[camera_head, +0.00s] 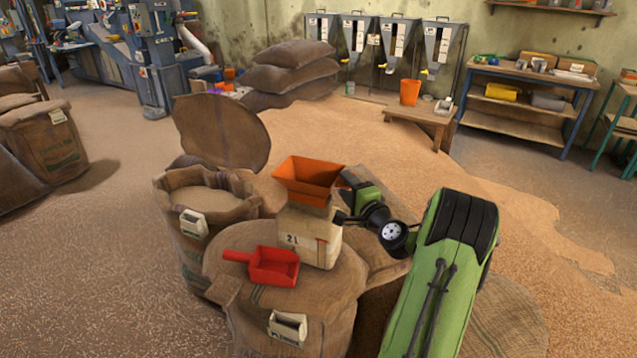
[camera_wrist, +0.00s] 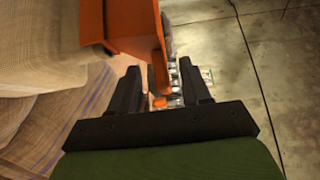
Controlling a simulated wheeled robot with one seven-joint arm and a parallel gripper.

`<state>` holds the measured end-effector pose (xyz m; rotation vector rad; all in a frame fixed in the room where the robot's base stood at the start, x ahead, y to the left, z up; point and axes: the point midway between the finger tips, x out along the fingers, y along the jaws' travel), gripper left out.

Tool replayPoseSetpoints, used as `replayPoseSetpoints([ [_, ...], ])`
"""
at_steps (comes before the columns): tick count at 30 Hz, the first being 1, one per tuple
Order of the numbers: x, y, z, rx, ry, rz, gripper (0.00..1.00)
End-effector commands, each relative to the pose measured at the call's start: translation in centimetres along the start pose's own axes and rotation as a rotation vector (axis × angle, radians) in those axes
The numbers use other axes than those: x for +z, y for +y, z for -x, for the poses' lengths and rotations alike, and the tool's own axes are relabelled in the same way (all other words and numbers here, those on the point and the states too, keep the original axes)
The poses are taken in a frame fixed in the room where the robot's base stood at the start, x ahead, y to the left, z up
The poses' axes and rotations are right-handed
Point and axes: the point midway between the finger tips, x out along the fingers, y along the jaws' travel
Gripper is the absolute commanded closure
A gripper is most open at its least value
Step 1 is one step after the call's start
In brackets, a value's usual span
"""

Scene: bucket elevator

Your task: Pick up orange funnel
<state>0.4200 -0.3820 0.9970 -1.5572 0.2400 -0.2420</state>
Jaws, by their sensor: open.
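The orange funnel (camera_head: 308,180) is a square hopper shape. It sits on top of a tan box marked 2L (camera_head: 306,236), which stands on a full sack. My gripper (camera_head: 339,216) is at the right of the funnel's lower part, close to the box top. In the wrist view, my gripper (camera_wrist: 163,80) is open, with its two dark fingers apart. I cannot tell whether a finger touches the funnel.
A red scoop (camera_head: 274,267) lies on the same sack (camera_head: 335,290), left of the box. An open grain sack (camera_head: 185,225) stands behind left. Stacked sacks (camera_head: 290,70) and spilled grain (camera_head: 345,125) lie behind. An orange bucket (camera_head: 410,92) stands on a small wooden bench (camera_head: 425,120).

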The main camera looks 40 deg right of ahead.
Motion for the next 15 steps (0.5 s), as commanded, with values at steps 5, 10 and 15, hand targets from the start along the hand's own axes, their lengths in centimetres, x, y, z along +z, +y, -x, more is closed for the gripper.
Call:
replayPoseSetpoints([
  [5, -0.04, -0.09, -1.59, -0.001, 0.001, 0.001, 0.52],
  [10, -0.06, -0.05, -1.54, 0.0, 0.001, 0.0, 0.55],
  [15, -0.05, -0.05, -1.52, 0.0, 0.001, 0.0, 0.81],
])
